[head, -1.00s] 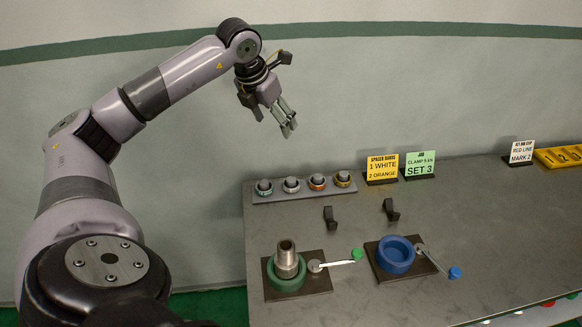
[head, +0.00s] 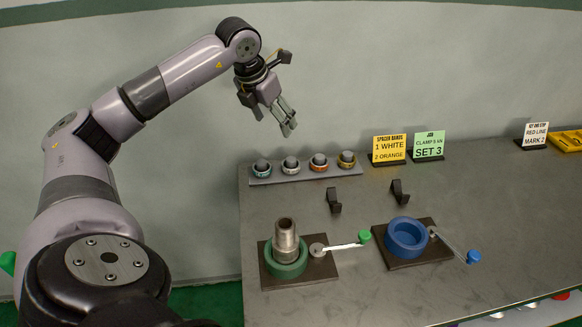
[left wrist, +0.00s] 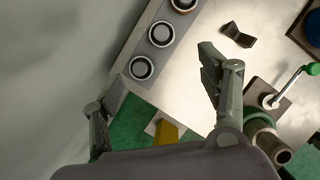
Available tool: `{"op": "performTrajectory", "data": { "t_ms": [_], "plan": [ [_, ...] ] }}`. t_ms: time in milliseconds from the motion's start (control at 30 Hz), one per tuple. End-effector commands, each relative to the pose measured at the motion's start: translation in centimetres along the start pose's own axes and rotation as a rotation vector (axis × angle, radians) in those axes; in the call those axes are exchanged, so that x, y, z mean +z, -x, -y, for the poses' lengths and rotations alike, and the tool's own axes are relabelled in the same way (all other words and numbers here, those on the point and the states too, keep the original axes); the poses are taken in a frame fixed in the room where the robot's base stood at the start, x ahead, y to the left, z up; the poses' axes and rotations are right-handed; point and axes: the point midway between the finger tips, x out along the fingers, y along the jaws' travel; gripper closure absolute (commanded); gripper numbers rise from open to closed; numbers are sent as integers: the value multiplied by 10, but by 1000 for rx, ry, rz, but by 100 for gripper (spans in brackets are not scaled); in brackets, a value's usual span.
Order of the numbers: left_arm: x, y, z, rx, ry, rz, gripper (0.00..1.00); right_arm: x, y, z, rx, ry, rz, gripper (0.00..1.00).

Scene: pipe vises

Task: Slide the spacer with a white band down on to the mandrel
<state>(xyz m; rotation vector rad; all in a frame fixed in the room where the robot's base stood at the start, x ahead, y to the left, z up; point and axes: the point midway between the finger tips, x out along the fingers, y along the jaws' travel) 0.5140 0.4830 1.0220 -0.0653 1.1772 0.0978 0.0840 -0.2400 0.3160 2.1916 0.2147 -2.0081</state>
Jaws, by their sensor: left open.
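The spacer with a white band (head: 291,166) seems to be the second from the left on the grey rack (head: 300,176); the bands are small at this distance. A grey stepped metal post, apparently the mandrel (head: 286,240), stands upright in the green ring vise (head: 287,270); its top also shows in the left wrist view (left wrist: 268,148). My left gripper (head: 288,124) is open and empty, high above the back of the bench near the rack. In the left wrist view its open fingers (left wrist: 150,82) are spread, with rack spacers beyond them. My right gripper is not in view.
Other spacers with teal (head: 262,169), orange (head: 319,164) and yellow (head: 347,161) bands share the rack. A blue ring vise (head: 406,237) and two black brackets (head: 334,200) stand nearby. Sign cards (head: 389,148) line the back. The bench's right part is mostly clear.

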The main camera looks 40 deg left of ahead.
Motion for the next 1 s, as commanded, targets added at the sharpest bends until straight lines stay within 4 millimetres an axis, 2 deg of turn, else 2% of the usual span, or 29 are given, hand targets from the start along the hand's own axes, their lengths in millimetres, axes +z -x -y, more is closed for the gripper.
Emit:
{"op": "performTrajectory", "data": {
  "t_ms": [33, 167, 233, 600, 1000],
  "plan": [
    [-3, -8, 0, 0, 0, 1, 31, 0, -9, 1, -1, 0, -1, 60],
    [-3, -18, 0, 0, 1, -1, 31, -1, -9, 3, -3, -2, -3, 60],
    [-4, -29, 0, -1, 0, -3, 31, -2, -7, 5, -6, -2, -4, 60],
    [-4, -107, 0, 0, 0, -4, 31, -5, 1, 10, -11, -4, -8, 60],
    [-3, -145, 2, -2, 0, -3, 31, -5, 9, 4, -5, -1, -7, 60]
  ]
}}
